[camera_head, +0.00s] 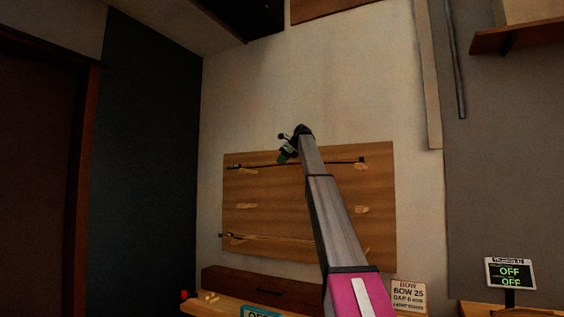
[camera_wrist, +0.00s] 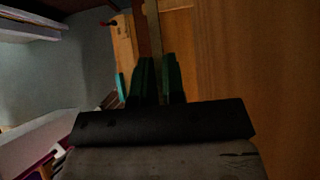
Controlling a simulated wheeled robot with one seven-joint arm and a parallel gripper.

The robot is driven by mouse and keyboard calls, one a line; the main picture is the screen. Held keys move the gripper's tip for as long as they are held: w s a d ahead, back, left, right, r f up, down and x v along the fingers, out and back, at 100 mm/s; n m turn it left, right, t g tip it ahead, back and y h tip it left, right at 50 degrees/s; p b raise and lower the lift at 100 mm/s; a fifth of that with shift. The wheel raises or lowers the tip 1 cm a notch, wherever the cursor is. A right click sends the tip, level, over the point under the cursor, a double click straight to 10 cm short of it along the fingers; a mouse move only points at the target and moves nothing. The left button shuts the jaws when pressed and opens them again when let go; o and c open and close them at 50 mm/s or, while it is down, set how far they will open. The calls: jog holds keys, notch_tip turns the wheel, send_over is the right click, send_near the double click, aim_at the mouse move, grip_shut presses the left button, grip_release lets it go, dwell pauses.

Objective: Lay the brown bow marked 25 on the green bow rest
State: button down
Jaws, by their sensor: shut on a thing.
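My gripper (camera_head: 283,157) is in front of the upper part of a wooden wall board (camera_head: 290,190). A dark, thin upper bow (camera_head: 340,162) lies level across the board there, passing at my gripper. In the wrist view my two dark green fingers (camera_wrist: 158,62) are closed on a thin stick (camera_wrist: 152,22), which appears to be this bow. A second, lower bow (camera_head: 270,239) hangs near the board's bottom edge, apart from my gripper. No number is readable on either bow. I cannot make out a green bow rest.
A bench (camera_head: 225,304) with a dark brown box (camera_head: 230,279) stands below the board. A display (camera_head: 510,273) reads OFF. A red thing (camera_head: 184,295) sits at the bench's left end.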

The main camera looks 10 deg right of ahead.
jog(key=c, duration=1.1)
grip_release()
jog(key=v, duration=1)
jog(key=shift+s+d+r, duration=0.15)
jog(key=shift+d+r, duration=0.05)
jog(key=shift+r, duration=0.1)
